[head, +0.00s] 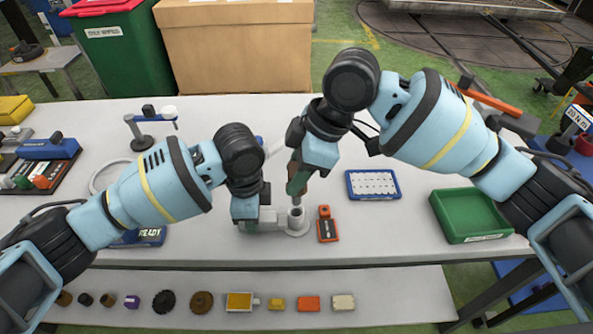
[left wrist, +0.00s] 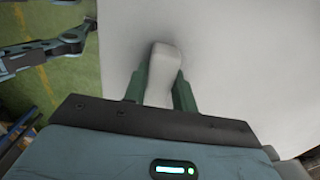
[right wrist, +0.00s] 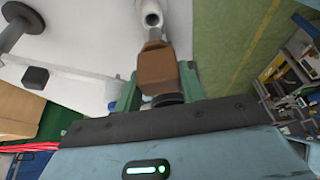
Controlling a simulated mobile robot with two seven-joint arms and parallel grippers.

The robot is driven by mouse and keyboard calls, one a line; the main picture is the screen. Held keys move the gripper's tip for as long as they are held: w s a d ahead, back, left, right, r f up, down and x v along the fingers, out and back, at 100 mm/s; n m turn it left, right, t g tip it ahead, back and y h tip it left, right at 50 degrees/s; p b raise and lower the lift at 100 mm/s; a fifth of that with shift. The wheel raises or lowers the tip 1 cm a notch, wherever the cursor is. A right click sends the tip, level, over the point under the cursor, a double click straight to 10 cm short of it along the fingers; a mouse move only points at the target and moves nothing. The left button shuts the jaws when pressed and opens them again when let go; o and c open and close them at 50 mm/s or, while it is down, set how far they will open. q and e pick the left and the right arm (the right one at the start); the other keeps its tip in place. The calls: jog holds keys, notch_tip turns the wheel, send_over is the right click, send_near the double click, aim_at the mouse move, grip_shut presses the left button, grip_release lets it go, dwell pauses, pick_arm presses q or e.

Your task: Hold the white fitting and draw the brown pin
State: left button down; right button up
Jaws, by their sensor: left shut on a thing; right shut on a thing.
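The white fitting (head: 298,224) stands on the grey-white table, a short upright tube on a round foot with an arm reaching left. My left gripper (head: 256,216) is shut on that arm; in the left wrist view the green fingers (left wrist: 160,92) flank the fitting's rounded white end (left wrist: 163,62). My right gripper (head: 304,162) is above the tube, shut on the brown pin (head: 296,184). The right wrist view shows the pin's brown block (right wrist: 157,70) and short grey shank pointing at the tube mouth (right wrist: 150,17). I cannot tell whether the shank's tip is clear of the mouth.
An orange-and-black block (head: 327,226) stands close right of the fitting. A blue tray (head: 373,197) and a green tray (head: 468,238) lie further right. A blue READY device (head: 150,237) is at left. A lower front shelf (head: 380,290) carries several small parts.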

pick_arm(q)
jog(key=shift+f, duration=0.1)
pick_arm(e)
jog(key=shift+r, duration=0.1)
jog(key=shift+r, duration=2.45)
pick_arm(q)
jog(key=c, duration=1.1)
grip_release()
jog(key=shift+o, duration=0.2)
notch_tip(320, 180, up, 12)
